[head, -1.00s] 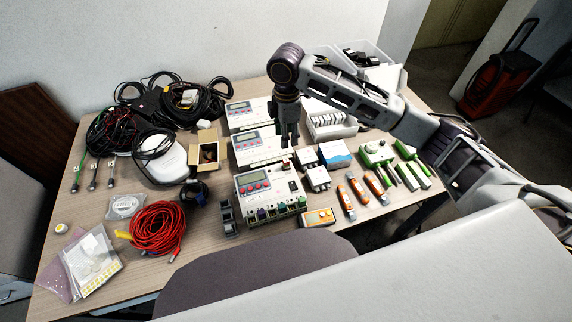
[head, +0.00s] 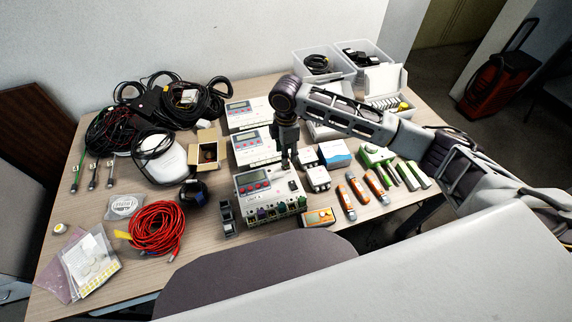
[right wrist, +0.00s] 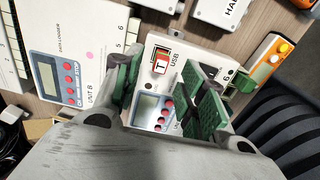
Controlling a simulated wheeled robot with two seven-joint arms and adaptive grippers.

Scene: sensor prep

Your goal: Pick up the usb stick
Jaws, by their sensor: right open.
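The usb stick (right wrist: 160,64) is a small red and white piece standing in the slot marked USB on a white data logger (right wrist: 190,56). In the head view this is the front logger (head: 250,200), and my right gripper hides the stick there. My right gripper (head: 285,164) points down over the back right part of that logger. In the right wrist view its green-padded fingers (right wrist: 165,88) are spread and empty, with the stick showing beyond the gap between them. I cannot tell the remaining height. My left gripper is not in view.
Two more loggers (head: 250,112) stand behind. A red cable coil (head: 157,228) lies left. Clear plastic bins (head: 370,68) stand at the back.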

